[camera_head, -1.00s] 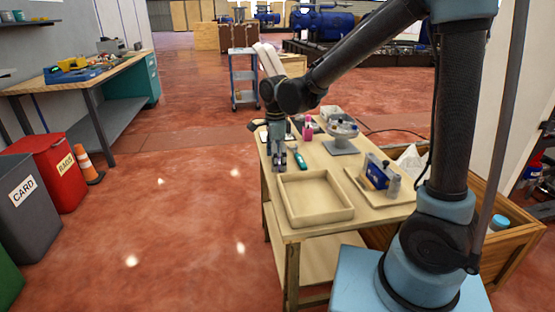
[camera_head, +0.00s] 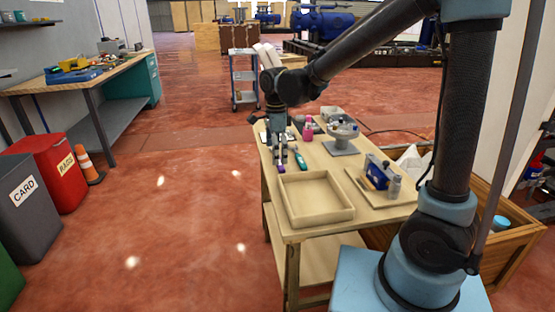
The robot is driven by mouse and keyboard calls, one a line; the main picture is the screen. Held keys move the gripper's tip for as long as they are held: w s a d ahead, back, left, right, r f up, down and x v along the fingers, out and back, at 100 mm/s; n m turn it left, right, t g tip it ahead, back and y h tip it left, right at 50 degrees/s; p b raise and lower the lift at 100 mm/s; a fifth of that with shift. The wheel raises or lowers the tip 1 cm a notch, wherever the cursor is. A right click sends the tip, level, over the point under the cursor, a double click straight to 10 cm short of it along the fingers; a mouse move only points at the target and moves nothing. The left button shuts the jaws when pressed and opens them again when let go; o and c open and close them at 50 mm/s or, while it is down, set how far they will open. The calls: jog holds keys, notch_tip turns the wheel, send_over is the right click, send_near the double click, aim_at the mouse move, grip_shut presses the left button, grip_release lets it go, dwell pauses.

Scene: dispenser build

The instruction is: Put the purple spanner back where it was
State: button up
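My gripper (camera_head: 281,158) points down over the left edge of the wooden bench, just behind the empty wooden tray (camera_head: 289,212). A small purple piece, which looks like part of the purple spanner (camera_head: 281,169), shows at the fingertips. The fingers hide most of it. The view is too small to tell whether the fingers are closed on it or whether it touches the bench.
A teal-handled tool (camera_head: 300,159) lies close to the right of the gripper. Behind are a pink bottle (camera_head: 308,132) and a grey stand with a dish (camera_head: 342,143). A blue device (camera_head: 377,174) sits on a board at the right. The tray is clear inside.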

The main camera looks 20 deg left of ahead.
notch_tip(320, 180, up, 9)
jog(key=shift+r, duration=0.2)
dwell(0.6)
